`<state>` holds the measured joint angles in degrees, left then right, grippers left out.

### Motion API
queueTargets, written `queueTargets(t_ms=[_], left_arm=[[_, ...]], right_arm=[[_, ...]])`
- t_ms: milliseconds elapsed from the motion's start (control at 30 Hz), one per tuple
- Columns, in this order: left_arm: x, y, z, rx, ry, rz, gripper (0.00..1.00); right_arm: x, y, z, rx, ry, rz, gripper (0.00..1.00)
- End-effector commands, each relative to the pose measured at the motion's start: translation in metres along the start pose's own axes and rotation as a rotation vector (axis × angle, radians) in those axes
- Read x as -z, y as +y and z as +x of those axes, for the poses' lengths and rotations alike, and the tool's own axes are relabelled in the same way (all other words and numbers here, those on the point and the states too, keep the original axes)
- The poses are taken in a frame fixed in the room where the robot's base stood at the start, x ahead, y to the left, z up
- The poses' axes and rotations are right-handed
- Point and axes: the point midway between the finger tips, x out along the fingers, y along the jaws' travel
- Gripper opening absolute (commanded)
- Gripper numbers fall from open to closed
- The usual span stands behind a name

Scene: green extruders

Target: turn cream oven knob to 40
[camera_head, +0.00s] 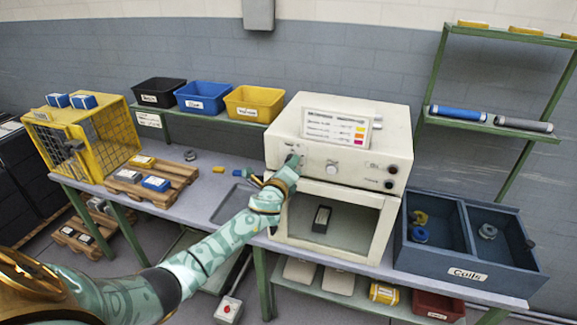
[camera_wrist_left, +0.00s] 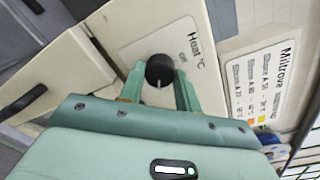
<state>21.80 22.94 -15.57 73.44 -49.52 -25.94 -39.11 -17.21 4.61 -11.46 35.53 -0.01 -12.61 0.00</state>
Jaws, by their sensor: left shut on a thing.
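The cream oven (camera_head: 350,158) stands on the bench with a control panel above its open-fronted chamber. My left gripper (camera_head: 290,164) is at the left end of that panel and hides the knob there in the head view. In the left wrist view, the round black knob (camera_wrist_left: 160,70) sits between the two green fingers of my left gripper (camera_wrist_left: 160,84), which is shut on it. The panel beside the knob reads "Heat °C". A pale mark shows on the knob's lower edge; the 40 mark cannot be made out. My right gripper is out of view.
A sign (camera_head: 336,127) stands on the oven top. A blue-grey divided box (camera_head: 468,273) stands right of the oven, and a dark tray (camera_head: 234,204) lies to its left. A dark block (camera_head: 321,219) is inside the chamber.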

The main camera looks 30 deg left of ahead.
Motion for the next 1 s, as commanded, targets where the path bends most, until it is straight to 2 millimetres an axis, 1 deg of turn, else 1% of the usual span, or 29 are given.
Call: queueTargets(t_ms=[200,600,633,700,1000], left_arm=[[0.0013,0.0012,-0.0004,-0.002,0.001,0.038,0.10],[0.0015,0.0014,-0.0005,-0.002,0.000,0.042,0.10],[0.0015,0.0014,-0.0005,-0.002,0.000,0.042,0.39],[0.0015,0.0014,-0.0004,-0.002,0.000,0.042,0.55],[0.0006,0.0006,-0.0018,-0.001,-0.001,0.042,0.55]], right_arm=[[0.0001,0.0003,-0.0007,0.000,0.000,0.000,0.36],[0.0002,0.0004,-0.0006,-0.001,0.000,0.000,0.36],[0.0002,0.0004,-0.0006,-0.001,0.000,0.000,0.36],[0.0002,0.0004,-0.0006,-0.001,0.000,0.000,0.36],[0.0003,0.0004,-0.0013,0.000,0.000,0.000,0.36]])
